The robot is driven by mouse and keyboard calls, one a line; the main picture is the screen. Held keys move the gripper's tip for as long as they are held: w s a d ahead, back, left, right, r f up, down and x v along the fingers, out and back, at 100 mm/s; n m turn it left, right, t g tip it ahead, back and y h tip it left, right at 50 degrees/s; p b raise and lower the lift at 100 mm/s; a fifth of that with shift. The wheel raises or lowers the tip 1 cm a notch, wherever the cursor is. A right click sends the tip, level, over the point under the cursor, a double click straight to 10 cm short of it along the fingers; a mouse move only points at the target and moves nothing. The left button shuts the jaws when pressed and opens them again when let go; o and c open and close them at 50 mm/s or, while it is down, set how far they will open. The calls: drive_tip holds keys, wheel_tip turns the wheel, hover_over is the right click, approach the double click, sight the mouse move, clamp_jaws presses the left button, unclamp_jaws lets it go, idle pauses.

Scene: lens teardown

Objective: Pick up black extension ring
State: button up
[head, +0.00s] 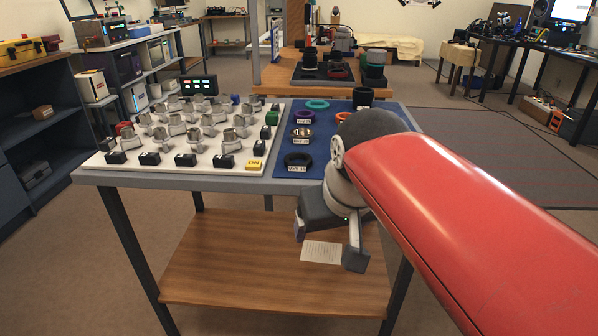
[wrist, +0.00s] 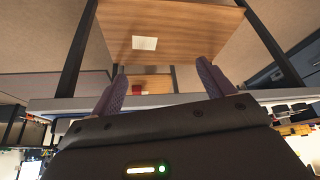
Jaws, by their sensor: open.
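A black ring (head: 298,158) lies on the blue mat (head: 283,183) near the front of the table, with a white label at its front. A taller black ring or tube (head: 363,97) stands at the mat's back right; I cannot tell from its look which of the two is the extension ring. My gripper (head: 328,243) hangs in front of the table, right of the nearer ring and below the tabletop edge. Its two fingers are spread and empty, as the wrist view (wrist: 162,80) also shows. Neither ring is recognisable in the wrist view.
Green, purple (head: 299,115), orange and metallic rings (head: 302,134) share the mat. A white board (head: 193,161) with several grey fittings and black blocks fills the left side. My red arm covers the mat's right part. A lower wooden shelf (head: 220,255) holds a paper sheet (wrist: 144,43).

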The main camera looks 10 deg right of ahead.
drive_tip(key=w+r+b, duration=0.2)
drive_tip(key=w+r, duration=0.2)
drive_tip(key=w, duration=0.3)
drive_tip(key=g+b, duration=0.1)
drive_tip(key=b, duration=0.1)
approach(298, 159)
drive_tip(key=shift+s+f, duration=0.4)
drive_tip(key=shift+s, duration=0.1)
drive_tip(key=shift+w, duration=0.25)
drive_tip(key=shift+w+f, duration=0.15)
drive_tip(key=shift+f, duration=0.1)
drive_tip(key=x, duration=0.2)
drive_tip(key=b+x, duration=0.1)
drive_tip(key=x, duration=0.4)
drive_tip(key=shift+w+r, duration=0.15)
drive_tip(key=shift+w, duration=0.15)
drive_tip(key=shift+c, duration=0.2)
drive_tip(key=c, duration=1)
drive_tip(key=shift+c, duration=0.2)
